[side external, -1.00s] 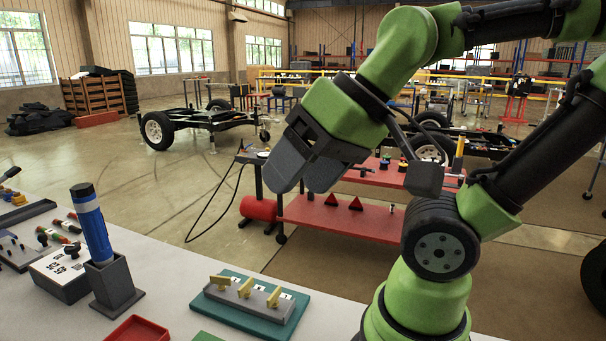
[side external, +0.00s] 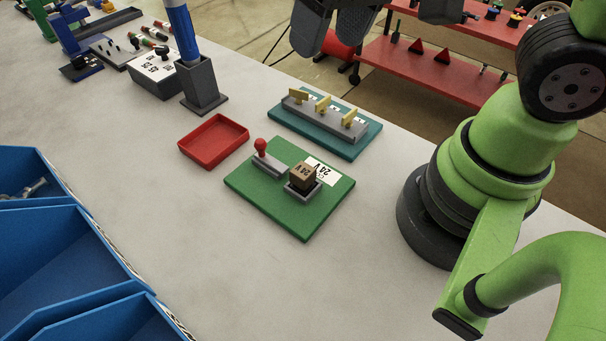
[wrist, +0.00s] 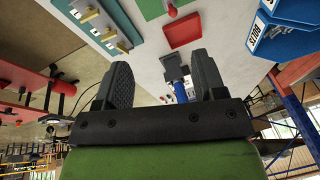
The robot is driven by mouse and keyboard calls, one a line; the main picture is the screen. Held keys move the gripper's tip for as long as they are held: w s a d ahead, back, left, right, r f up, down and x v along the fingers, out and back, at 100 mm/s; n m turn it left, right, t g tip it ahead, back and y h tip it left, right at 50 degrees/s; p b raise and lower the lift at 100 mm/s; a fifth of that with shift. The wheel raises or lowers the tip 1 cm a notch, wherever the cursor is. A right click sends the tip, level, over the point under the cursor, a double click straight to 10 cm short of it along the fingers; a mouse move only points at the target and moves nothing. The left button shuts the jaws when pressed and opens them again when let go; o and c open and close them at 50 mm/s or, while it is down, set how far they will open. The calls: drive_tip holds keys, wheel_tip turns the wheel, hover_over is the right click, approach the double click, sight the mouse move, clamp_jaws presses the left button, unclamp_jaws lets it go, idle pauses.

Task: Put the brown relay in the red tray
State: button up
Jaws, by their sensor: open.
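My gripper (side external: 333,30) is at the top of the side view, partly cut off, above the far side of the bench. In the wrist view my gripper (wrist: 162,72) has its two fingers wide apart with nothing between them. The relay is not visible in the wrist view.
A red-knobbed lever (side external: 261,147) stands on the green board beside the relay. A teal board (side external: 360,140) with yellow switches is behind it. A grey holder (side external: 203,88) with a blue cylinder stands behind the tray. Blue bins (side external: 60,265) fill the near left. The bench front is clear.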

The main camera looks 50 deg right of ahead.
drive_tip(key=w+a+f+n+g+h, duration=0.1)
drive_tip(key=a+f+n+g, duration=0.2)
drive_tip(key=f, duration=0.6)
drive_tip(key=m, duration=0.1)
hover_over(298, 168)
wheel_tip(298, 168, down, 5)
drive_tip(key=shift+f, duration=3.15)
drive_tip(key=c, duration=1.1)
drive_tip(key=shift+r, duration=0.1)
